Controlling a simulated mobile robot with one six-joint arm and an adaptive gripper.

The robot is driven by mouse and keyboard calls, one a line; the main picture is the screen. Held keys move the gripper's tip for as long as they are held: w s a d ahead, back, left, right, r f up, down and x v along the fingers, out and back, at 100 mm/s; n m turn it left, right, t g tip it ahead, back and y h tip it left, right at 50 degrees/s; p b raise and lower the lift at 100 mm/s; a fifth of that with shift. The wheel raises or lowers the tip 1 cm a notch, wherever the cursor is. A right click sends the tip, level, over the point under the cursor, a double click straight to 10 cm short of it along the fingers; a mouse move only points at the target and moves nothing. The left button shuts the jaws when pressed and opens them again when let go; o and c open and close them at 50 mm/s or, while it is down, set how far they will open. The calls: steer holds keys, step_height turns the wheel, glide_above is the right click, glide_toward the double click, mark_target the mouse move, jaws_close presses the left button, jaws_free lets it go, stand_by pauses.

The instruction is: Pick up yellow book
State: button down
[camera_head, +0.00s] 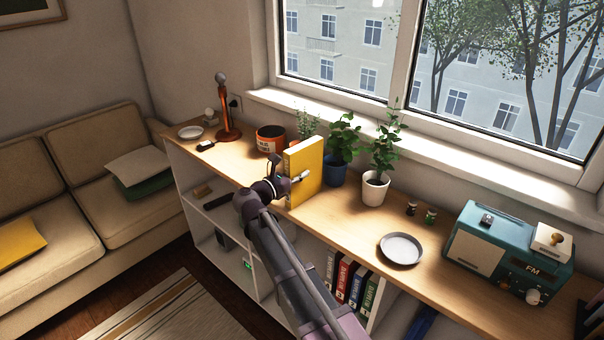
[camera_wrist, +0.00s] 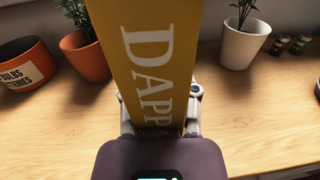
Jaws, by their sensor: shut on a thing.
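The yellow book (camera_head: 304,168) stands upright on the wooden shelf top (camera_head: 335,215) in the head view, in front of the potted plants. My gripper (camera_head: 290,183) is at the book's near side, low down. In the wrist view the book's spine (camera_wrist: 152,62), with large pale letters, rises between the two fingers of my gripper (camera_wrist: 160,112). The fingers are shut on the book, one on each side. The lower end of the book is hidden behind the gripper body, so I cannot tell whether it touches the shelf top.
An orange bucket (camera_head: 270,139) stands left of the book. A blue pot (camera_head: 335,171) and a white pot (camera_head: 375,188) with plants stand to its right. A grey plate (camera_head: 401,249) and a teal radio (camera_head: 507,252) are further right. The window (camera_head: 350,50) is behind.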

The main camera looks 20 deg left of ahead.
mark_target(299, 162)
steer(key=shift+r, duration=0.15)
step_height(299, 162, up, 3)
steer(key=p, duration=0.3)
steer(key=shift+r, duration=0.1)
steer(key=s+d+p, duration=0.1)
steer(key=s+d, duration=0.2)
steer(key=s, duration=0.4)
steer(key=s+d+r+p, duration=0.1)
steer(key=s+d, duration=0.2)
steer(key=s, duration=0.5)
steer(key=shift+r, duration=0.25)
